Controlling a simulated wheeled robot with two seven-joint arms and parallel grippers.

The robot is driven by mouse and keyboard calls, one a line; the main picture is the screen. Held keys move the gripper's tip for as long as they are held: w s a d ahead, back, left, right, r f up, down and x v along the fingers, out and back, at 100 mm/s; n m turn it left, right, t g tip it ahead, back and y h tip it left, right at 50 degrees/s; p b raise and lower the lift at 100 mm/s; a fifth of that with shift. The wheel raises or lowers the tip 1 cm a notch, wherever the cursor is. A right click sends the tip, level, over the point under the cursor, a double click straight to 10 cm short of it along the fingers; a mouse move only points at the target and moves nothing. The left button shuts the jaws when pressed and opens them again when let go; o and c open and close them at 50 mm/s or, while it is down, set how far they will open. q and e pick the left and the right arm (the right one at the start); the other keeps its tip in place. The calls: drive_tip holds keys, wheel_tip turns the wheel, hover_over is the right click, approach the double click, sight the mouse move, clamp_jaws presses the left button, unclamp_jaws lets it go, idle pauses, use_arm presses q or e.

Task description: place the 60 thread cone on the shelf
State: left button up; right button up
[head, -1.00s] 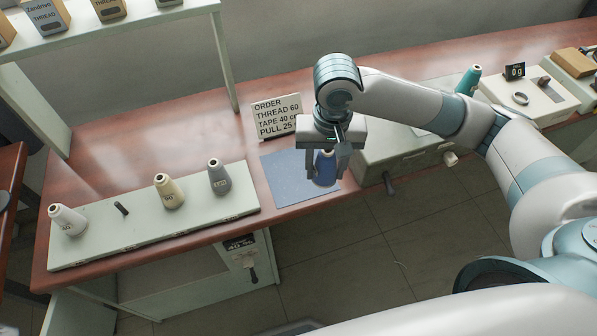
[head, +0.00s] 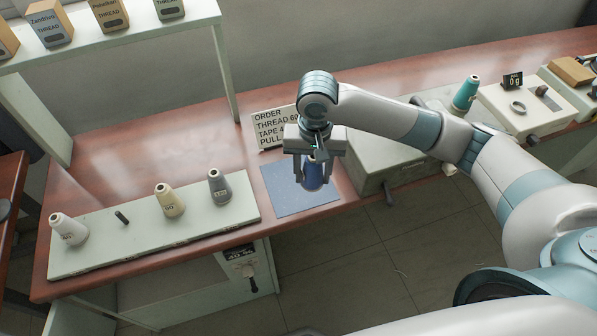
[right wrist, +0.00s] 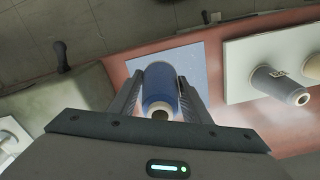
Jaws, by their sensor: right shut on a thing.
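My right gripper (head: 312,180) is shut on a blue thread cone (head: 314,173) and holds it upright over the blue mat (head: 285,198). The right wrist view shows the blue cone (right wrist: 161,84) between the two fingers, its narrow top facing the camera. I cannot read a number on this cone. A sign (head: 268,127), partly hidden by my gripper, shows an order for thread. The white shelf (head: 130,40) stands at the upper left, with several labelled boxes along it. My left gripper is out of view.
A pale rack (head: 130,243) holds a white cone (head: 68,229), a cream cone (head: 170,200), a grey cone (head: 219,186) and one bare peg (head: 122,217). A grey machine (head: 400,160) stands right of the mat. A teal cone (head: 466,93) and a scale (head: 525,107) are farther right.

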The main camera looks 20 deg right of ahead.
drive_tip(key=w+f, duration=0.1)
drive_tip(key=w, duration=0.1)
drive_tip(key=w+a+f, duration=0.1)
drive_tip(key=w, duration=0.1)
drive_tip(key=w+f+p, duration=0.1)
drive_tip(key=w+f, duration=0.1)
drive_tip(key=shift+w+a, duration=0.2)
drive_tip(key=shift+a, duration=0.1)
drive_tip(key=shift+f+p, duration=0.5)
drive_tip(key=shift+f, duration=1.45)
drive_tip(key=o, duration=1.1)
drive_tip(key=shift+f, duration=0.1)
drive_tip(key=shift+r, duration=0.2)
